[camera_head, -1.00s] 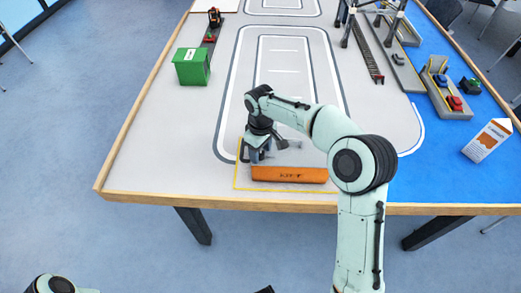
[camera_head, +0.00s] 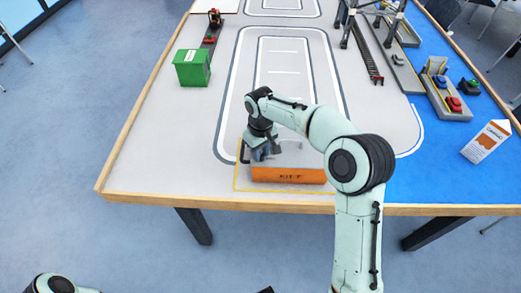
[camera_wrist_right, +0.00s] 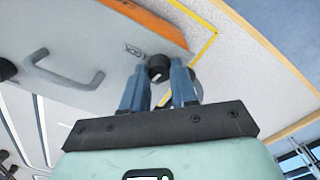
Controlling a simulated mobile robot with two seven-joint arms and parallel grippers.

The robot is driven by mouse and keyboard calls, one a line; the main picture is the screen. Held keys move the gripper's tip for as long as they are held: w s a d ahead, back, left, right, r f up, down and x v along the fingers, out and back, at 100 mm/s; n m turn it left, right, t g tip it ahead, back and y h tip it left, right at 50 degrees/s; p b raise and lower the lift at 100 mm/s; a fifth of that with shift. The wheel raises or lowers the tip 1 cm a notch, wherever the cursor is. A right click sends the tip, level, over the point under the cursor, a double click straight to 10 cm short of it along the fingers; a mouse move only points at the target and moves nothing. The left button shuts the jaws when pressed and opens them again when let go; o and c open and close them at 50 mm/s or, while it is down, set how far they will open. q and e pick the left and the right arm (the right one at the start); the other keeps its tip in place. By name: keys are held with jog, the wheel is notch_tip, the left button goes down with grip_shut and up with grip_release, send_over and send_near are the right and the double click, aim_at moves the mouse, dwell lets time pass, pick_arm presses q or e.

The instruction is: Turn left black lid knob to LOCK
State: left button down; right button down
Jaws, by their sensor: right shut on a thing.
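The orange box (camera_head: 288,175) with a grey lid (camera_head: 290,155) sits near the table's front edge, inside a yellow outline. In the right wrist view, the lid (camera_wrist_right: 110,60) carries a grey bar handle (camera_wrist_right: 65,75) and small markings beside the left black knob (camera_wrist_right: 158,67). My right gripper (camera_head: 262,152) is over the lid's left end. Its blue fingers (camera_wrist_right: 160,75) are shut on the left black knob, one on each side. The marking's wording and the knob's exact setting are too small to read. My left gripper is not in view.
Another black knob (camera_wrist_right: 7,69) shows at the far end of the lid. A green box (camera_head: 192,68) stands at the table's left. A carton (camera_head: 486,141) stands on the blue area at right. Crane legs and tracks (camera_head: 366,50) are further back. The table's middle is clear.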

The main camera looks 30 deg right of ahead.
jog(key=m, duration=0.3)
jog(key=shift+r+m+p, duration=0.1)
jog(key=shift+m+p, duration=0.2)
jog(key=m, duration=0.3)
jog(key=shift+m+p, duration=0.3)
jog(key=m, duration=0.4)
jog(key=shift+p, duration=0.3)
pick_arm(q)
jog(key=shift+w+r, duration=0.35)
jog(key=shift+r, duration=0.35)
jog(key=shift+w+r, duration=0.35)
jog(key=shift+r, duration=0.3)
pick_arm(e)
jog(key=shift+m, duration=1.9)
jog(key=c, duration=0.9)
grip_release()
jog(key=shift+o, duration=0.2)
